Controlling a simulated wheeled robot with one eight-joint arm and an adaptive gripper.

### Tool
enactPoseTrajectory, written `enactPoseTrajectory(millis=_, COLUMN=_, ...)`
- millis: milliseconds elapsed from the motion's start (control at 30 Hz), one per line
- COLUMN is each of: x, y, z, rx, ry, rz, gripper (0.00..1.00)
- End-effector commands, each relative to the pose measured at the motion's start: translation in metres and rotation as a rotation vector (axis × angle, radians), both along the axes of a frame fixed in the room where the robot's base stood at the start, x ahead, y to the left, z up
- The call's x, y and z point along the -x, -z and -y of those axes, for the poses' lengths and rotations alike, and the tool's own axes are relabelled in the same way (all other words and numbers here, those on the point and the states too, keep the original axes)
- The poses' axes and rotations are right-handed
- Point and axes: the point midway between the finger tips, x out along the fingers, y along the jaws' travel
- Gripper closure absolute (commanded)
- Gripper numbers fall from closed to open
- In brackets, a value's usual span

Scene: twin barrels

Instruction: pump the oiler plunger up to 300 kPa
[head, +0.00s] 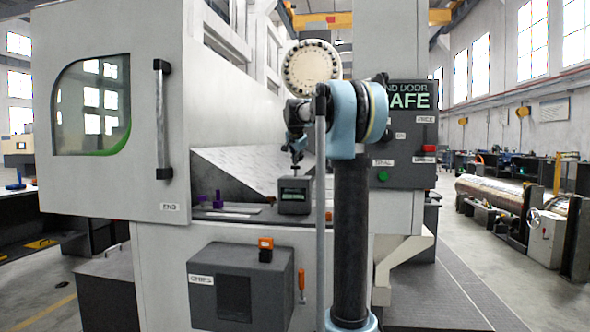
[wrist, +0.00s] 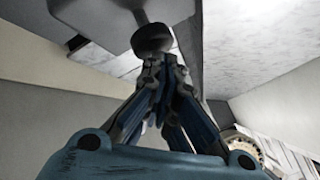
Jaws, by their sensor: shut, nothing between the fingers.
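The oiler (head: 294,200) is a small dark grey box with a lit display, its text too small to read, standing on the machine's ledge in the head view. Its plunger (head: 295,171) rises from the top. In the wrist view the plunger's round dark knob (wrist: 152,38) and stem stand out from the grey box (wrist: 100,18). My gripper (head: 296,158) is right above the plunger, pointing down. In the wrist view my gripper (wrist: 157,62) has its fingertips together at the knob, with nothing between them. I cannot tell whether they touch it.
A machine door (head: 110,120) with a handle stands at the left. Purple items (head: 217,199) lie on the ledge left of the oiler. A CHIPS box (head: 240,285) juts out below. A control panel (head: 405,135) is at the right.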

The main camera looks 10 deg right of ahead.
Motion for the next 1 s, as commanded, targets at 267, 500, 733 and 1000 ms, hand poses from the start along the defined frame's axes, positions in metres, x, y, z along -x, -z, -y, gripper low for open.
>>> enactPoseTrajectory(millis=267, x=0.0, y=0.0029, z=-0.0001, rx=0.0, ry=0.0, rz=0.0, gripper=1.0)
enactPoseTrajectory(millis=500, x=-0.0001, y=0.0051, z=-0.0001, rx=0.0, ry=0.0, rz=0.0, gripper=1.0)
enactPoseTrajectory(millis=733, x=-0.0001, y=0.0073, z=-0.0001, rx=0.0, ry=0.0, rz=0.0, gripper=1.0)
enactPoseTrajectory(millis=1000, x=0.0001, y=0.0098, z=0.0, rx=0.0, ry=0.0, rz=0.0, gripper=1.0)
